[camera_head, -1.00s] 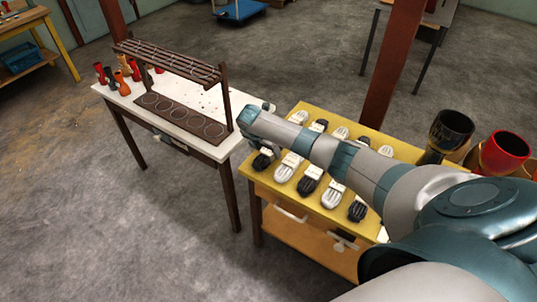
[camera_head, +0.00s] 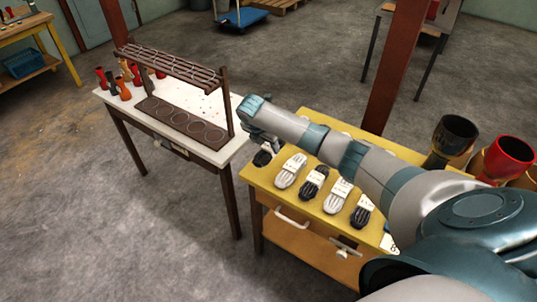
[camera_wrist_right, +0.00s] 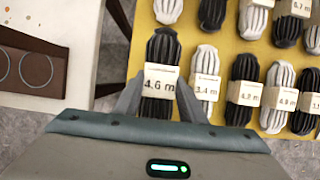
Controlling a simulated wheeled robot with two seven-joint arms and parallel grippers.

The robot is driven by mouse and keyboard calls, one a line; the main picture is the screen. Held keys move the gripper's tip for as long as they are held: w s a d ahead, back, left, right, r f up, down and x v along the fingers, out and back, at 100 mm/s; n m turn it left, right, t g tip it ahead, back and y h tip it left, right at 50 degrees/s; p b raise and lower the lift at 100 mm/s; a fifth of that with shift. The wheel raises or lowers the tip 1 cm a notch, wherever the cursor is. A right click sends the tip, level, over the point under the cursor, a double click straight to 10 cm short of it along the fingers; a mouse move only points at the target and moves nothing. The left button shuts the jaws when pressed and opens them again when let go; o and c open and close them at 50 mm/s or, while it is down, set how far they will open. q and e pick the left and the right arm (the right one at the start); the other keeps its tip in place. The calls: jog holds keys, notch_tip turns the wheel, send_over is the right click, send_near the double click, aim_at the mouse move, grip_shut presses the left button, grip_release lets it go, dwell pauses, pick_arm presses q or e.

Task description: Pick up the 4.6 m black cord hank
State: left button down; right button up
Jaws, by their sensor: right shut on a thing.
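The 4.6 m black cord hank (camera_wrist_right: 161,48) has a white label band (camera_wrist_right: 160,82) reading "4.6 m". In the head view the hank (camera_head: 262,158) shows partly at the left end of the yellow table, below my right gripper (camera_head: 272,145). In the right wrist view my right gripper (camera_wrist_right: 159,98) has a finger on each side of the labelled hank and is shut on it. Whether the hank still touches the table is hard to tell. My left gripper is not in view.
A white hank labelled 3.4 m (camera_wrist_right: 205,88) lies close beside it, with several more black and white hanks on the yellow table (camera_head: 310,207). A white table (camera_head: 212,100) with a dark rack (camera_head: 175,65) stands left, across a gap. Drums (camera_head: 455,135) stand at the right.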

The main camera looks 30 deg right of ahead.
jog(key=s+d+r+b, duration=0.1)
jog(key=s+r+b, duration=0.1)
jog(key=s+r, duration=0.4)
jog(key=s, duration=0.5)
jog(key=shift+s+d+r, duration=0.2)
jog(key=shift+s, duration=0.05)
jog(key=shift+a, duration=0.1)
